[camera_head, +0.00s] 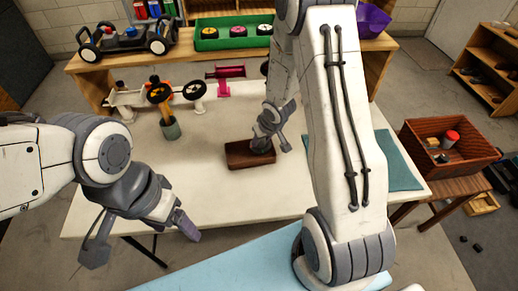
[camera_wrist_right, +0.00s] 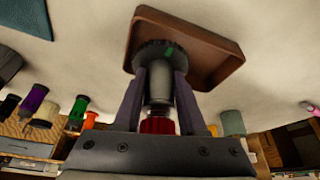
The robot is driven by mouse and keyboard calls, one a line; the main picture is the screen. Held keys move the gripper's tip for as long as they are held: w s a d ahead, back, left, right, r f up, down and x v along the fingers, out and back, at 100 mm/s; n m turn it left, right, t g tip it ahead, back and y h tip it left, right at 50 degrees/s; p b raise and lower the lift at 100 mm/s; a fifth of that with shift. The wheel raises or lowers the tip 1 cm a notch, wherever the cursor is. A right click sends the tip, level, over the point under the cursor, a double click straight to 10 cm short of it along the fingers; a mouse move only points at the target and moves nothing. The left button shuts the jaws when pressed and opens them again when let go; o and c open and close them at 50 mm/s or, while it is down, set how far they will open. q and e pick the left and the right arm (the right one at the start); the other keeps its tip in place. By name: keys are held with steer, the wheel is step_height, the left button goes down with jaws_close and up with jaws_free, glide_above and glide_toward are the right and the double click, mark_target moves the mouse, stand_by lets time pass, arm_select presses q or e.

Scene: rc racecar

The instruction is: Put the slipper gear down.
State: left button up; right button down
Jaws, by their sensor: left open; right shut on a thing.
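In the head view my right gripper (camera_head: 269,127) points down at the tray (camera_head: 238,158), and the gear is largely hidden. My left gripper (camera_head: 141,234) is open and empty at the table's front left.
A white table (camera_head: 220,205) has free room left of the tray. A teal mat (camera_head: 403,178) lies right. A green bin with wheels (camera_head: 218,43) sits on the back shelf.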

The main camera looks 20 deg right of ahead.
mark_target(259, 148)
steer(key=shift+w+a+f, duration=0.2)
steer(key=shift+w+f, duration=0.05)
steer(key=shift+w, duration=0.15)
steer(key=shift+w+f, duration=0.1)
steer(key=shift+f, duration=0.2)
steer(key=shift+f+b, duration=1.05)
steer(key=shift+f, duration=0.7)
steer(key=shift+f, duration=0.2)
steer(key=shift+c, duration=2.2)
jaws_free()
